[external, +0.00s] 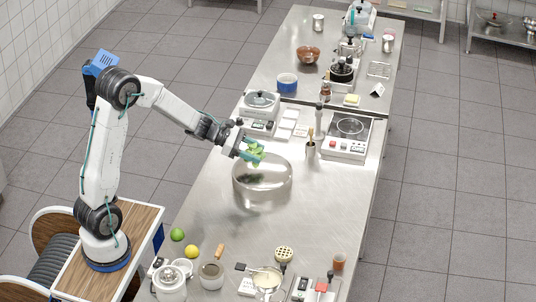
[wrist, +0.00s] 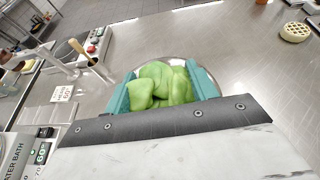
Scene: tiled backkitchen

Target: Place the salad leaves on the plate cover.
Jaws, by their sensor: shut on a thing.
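The salad leaves (external: 256,151) are a bright green bunch. They also show in the wrist view (wrist: 160,85), between two teal fingertips. My gripper (external: 249,150) is shut on them and holds them over the upper left part of a large, shiny, round thing (external: 264,184), which I take to be the plate cover. In the wrist view only its curved rim (wrist: 180,62) shows behind the leaves; the rest is hidden by the leaves and gripper. I cannot tell whether the leaves touch it.
A scale-like device (external: 346,138) and a utensil pot (external: 311,149) stand beyond the cover. A lidded water bath (external: 262,106) stands at the back left. A lime (external: 177,234), a lemon (external: 188,251) and a lidded pot (external: 170,283) stand at the front. Bare steel lies right of the cover.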

